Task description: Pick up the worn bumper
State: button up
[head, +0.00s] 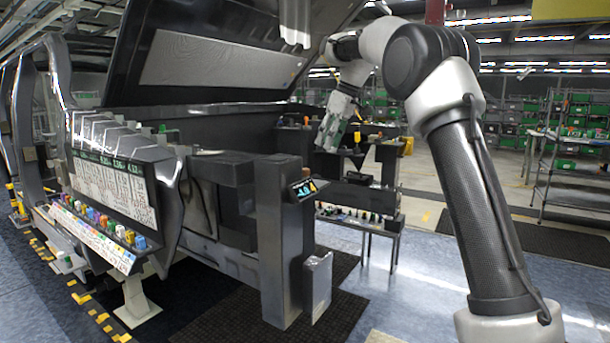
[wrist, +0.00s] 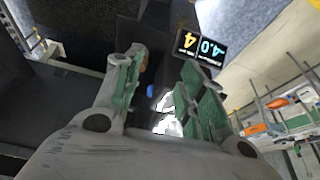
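I cannot single out a worn bumper with certainty in either view. A dark block-like front section (head: 225,170) of the car body stands left of centre in the head view, with a grey upright post (head: 282,235) in front of it. My gripper (head: 327,138) hangs to the right of the open hood, above and behind the post. In the wrist view its two green-padded fingers (wrist: 163,85) are apart. A small blue spot (wrist: 150,90) and a bright, whitish patch show between them; I cannot tell whether they touch the fingers.
A small display (head: 304,189) sits on the post; a lit display also shows in the wrist view (wrist: 201,47). A rail (head: 100,232) with several small coloured items runs along the car's side. A low table (head: 365,222) stands behind.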

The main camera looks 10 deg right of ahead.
aim_at(305, 169)
jog(key=w+a+f, duration=0.2)
jog(key=w+f, duration=0.1)
jog(key=f, duration=0.1)
jog(key=w+a+f+n, duration=0.1)
jog(key=w+f, duration=0.2)
jog(key=f, duration=0.1)
jog(key=w+a+f+n, duration=0.1)
jog(key=w+a+f, duration=0.1)
jog(key=w+f, duration=0.1)
jog(key=shift+a+f+y, duration=0.3)
jog(key=shift+f+y, duration=0.1)
jog(key=c, duration=0.6)
